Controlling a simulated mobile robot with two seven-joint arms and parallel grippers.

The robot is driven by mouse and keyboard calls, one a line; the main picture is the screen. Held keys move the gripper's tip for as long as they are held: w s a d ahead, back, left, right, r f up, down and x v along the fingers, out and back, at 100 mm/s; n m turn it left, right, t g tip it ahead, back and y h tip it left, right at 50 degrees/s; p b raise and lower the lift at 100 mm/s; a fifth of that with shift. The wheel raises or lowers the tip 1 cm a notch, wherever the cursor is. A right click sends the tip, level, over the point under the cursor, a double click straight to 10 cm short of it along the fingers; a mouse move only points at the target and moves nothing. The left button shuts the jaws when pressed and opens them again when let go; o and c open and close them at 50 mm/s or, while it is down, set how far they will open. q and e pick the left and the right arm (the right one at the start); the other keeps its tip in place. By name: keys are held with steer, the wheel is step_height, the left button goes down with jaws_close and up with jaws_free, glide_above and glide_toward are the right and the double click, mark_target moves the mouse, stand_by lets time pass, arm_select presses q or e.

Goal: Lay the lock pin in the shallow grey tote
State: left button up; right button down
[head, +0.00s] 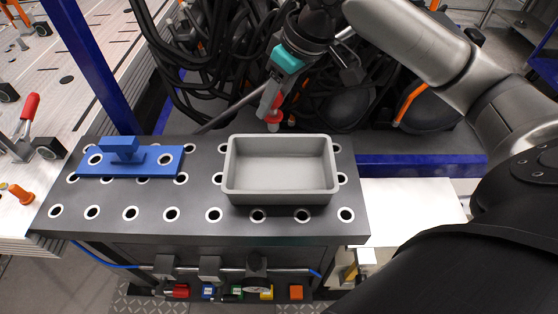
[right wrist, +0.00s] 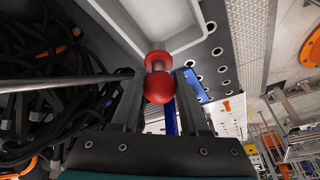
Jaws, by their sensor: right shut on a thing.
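The shallow grey tote (head: 281,198) stands empty on the dark perforated table, and its pale underside or wall shows at the top of the right wrist view (right wrist: 205,38). My right gripper (head: 272,108) is just beyond the tote's far rim, pointing down. It is shut on the red lock pin (head: 273,124), whose round red ends and narrow neck show between the fingers in the right wrist view (right wrist: 158,88). The pin is outside the tote in the head view; its exact height above the rim is hard to tell. My left gripper is not in view.
A blue plate with a raised block (head: 128,160) lies on the table (head: 185,217) left of the tote. Black cables (head: 215,60) hang behind the table. A white surface (head: 410,210) is to the right. The table between plate and tote is clear.

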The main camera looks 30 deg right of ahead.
steer(key=r, duration=0.1)
steer(key=d+r+p, duration=0.1)
steer(key=r, duration=0.1)
steer(key=shift+s+d+n+p, duration=0.2)
steer(key=shift+n+p, duration=0.1)
steer(key=shift+n, duration=0.1)
steer(key=shift+f, duration=0.25)
steer(key=b, duration=0.1)
glide_above(281, 178)
step_height(281, 178, down, 15)
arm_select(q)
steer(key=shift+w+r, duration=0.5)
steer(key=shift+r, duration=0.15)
arm_select(e)
steer(key=shift+w+f, duration=0.1)
steer(key=shift+f, duration=2.05)
steer(key=shift+c, duration=2.1)
jaws_free()
steer(key=shift+f, duration=0.2)
